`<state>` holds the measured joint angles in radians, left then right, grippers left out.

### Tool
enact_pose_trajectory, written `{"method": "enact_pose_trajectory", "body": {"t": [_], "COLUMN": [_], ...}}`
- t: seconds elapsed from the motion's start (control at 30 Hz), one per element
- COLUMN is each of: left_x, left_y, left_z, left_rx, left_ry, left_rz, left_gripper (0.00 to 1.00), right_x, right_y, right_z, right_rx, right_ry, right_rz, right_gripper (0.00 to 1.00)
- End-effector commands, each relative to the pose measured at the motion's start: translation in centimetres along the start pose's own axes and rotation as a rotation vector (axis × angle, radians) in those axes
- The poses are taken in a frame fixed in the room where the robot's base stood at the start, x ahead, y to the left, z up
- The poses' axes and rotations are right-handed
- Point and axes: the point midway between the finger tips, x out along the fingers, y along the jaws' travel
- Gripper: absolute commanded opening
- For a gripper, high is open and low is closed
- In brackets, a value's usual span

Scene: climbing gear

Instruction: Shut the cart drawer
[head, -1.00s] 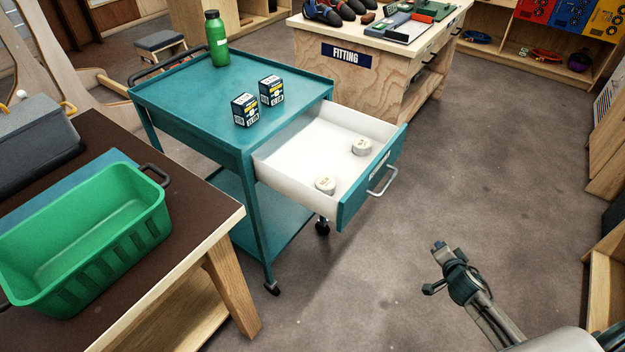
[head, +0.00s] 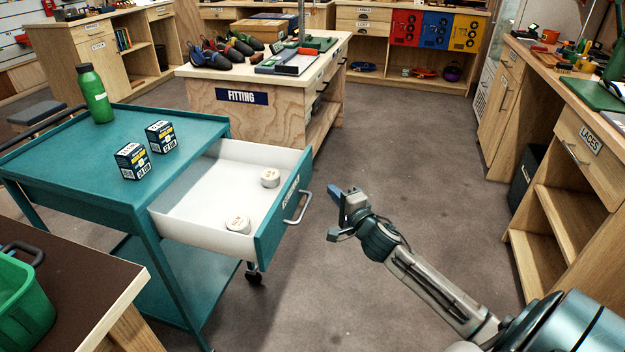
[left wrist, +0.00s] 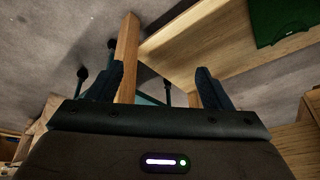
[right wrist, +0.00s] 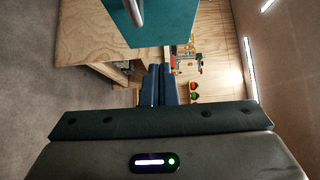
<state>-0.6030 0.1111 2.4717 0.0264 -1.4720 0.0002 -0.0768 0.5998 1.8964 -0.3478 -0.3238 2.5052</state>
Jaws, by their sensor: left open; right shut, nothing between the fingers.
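The teal cart (head: 80,166) stands at the left in the head view. Its drawer (head: 281,207) is pulled out to the right, with a white inside and a grey bar handle (head: 299,208) on the teal front. Two round white pieces (head: 270,178) (head: 237,224) lie in it. My right gripper (head: 337,194) is shut and empty, a little to the right of the handle and apart from it. In the right wrist view, its fingers (right wrist: 160,85) are together and the drawer front (right wrist: 165,22) shows above. My left gripper (left wrist: 158,85) is open and empty, seen only in its wrist view.
A green bottle (head: 95,94) and two small boxes (head: 131,161) (head: 161,137) stand on the cart top. A green bin (head: 22,305) sits on the brown table (head: 90,270) at lower left. The fitting bench (head: 258,100) is behind the drawer. Floor at centre right is clear.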

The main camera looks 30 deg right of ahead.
Motion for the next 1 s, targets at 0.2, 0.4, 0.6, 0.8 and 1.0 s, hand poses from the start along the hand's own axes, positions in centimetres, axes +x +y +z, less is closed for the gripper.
{"method": "enact_pose_trajectory", "body": {"t": [0.2, 0.4, 0.6, 0.8, 1.0], "left_x": [-0.2, 2.9, 4.1, 4.3, 4.3], "left_y": [-1.0, -1.1, -1.1, -1.1, -1.1], "left_z": [0.4, 0.9, 1.2, 1.2, 1.2], "left_rx": [0.006, 0.001, 0.0, 0.0, -0.001], "left_ry": [-0.089, -0.111, -0.117, -0.116, -0.116], "left_rz": [-0.034, -0.033, -0.032, -0.032, -0.032], "left_gripper": [0.73, 0.73, 0.73, 0.73, 0.73], "right_x": [4.4, 6.1, 7.0, 7.1, 7.1], "right_y": [-0.4, -0.1, 0.0, 0.1, 0.1], "right_z": [0.0, 1.9, 2.8, 2.8, 2.9], "right_rx": [0.005, 0.003, 0.0, -0.002, -0.002], "right_ry": [0.002, 0.0, -0.001, -0.001, -0.001], "right_rz": [-0.001, 0.001, 0.001, 0.001, 0.001], "right_gripper": [0.0, 0.0, 0.0, 0.0, 0.0]}}
